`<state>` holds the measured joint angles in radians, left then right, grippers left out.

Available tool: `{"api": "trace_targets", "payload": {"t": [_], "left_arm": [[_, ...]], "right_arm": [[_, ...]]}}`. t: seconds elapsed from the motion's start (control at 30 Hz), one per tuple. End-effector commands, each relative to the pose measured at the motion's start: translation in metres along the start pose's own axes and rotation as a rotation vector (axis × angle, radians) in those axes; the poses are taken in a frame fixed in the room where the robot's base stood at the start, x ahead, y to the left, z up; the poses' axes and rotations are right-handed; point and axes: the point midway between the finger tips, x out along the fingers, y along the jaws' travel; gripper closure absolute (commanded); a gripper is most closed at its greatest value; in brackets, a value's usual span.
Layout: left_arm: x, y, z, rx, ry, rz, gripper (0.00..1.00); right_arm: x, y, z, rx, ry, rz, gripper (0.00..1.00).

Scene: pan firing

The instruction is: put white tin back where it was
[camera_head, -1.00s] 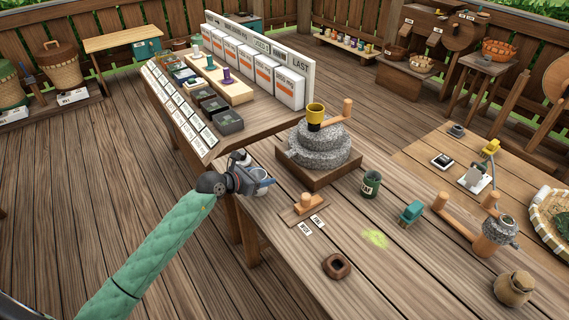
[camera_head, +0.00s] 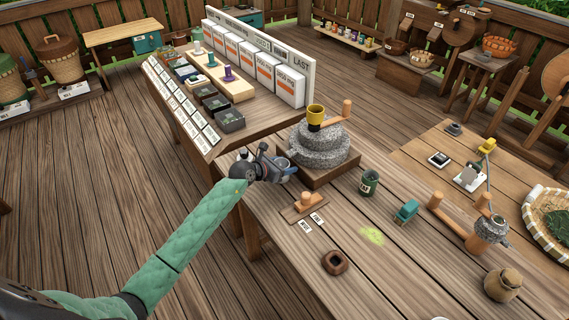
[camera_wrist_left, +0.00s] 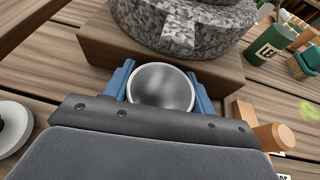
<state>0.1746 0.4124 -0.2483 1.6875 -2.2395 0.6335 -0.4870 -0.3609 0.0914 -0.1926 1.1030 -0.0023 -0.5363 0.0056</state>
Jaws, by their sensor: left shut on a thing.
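My left gripper (camera_head: 284,172) is shut on a round, pale metallic tin, the white tin (camera_wrist_left: 162,87). In the left wrist view the tin sits between the two blue fingers with its open top facing the camera, and its inside looks empty. In the head view the tin is small and partly hidden by the gripper. The gripper is just in front of the stone mill's wooden base (camera_head: 335,170). I cannot tell whether the tin touches the table. My right gripper is not in view.
A dark green tin (camera_head: 369,182) and a wooden-handled block (camera_head: 304,205) are to the right. The sloped card rack (camera_head: 185,110) is to the left.

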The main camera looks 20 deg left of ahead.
Motion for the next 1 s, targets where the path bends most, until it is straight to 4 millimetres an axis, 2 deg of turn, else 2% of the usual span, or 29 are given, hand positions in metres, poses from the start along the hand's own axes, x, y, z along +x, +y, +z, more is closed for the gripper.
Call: {"api": "trace_targets", "payload": {"t": [0.33, 0.37, 0.47, 0.83, 0.93, 0.97, 1.0], "left_arm": [[0.001, 0.0, -0.003, 0.0, 0.0, 0.0, 0.71], [0.001, 0.0, -0.003, 0.0, 0.0, 0.0, 0.42], [0.001, 0.0, -0.003, 0.0, 0.0, 0.0, 0.23], [0.0, 0.0, 0.0, 0.0, 0.0, 0.0, 0.23], [-0.007, 0.0, -0.003, 0.001, 0.001, 0.0, 0.23], [-0.011, 0.0, -0.003, 0.001, 0.001, 0.0, 0.23], [-0.016, 0.0, -0.004, 0.001, 0.001, 0.0, 0.23]], "right_arm": [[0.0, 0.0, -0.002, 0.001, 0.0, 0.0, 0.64], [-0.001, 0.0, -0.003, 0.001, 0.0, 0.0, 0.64], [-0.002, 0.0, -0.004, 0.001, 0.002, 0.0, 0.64], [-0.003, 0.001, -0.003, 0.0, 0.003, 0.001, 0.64], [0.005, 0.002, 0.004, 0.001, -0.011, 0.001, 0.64], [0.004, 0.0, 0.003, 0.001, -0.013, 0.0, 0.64], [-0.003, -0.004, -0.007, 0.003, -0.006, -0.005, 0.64]]}}
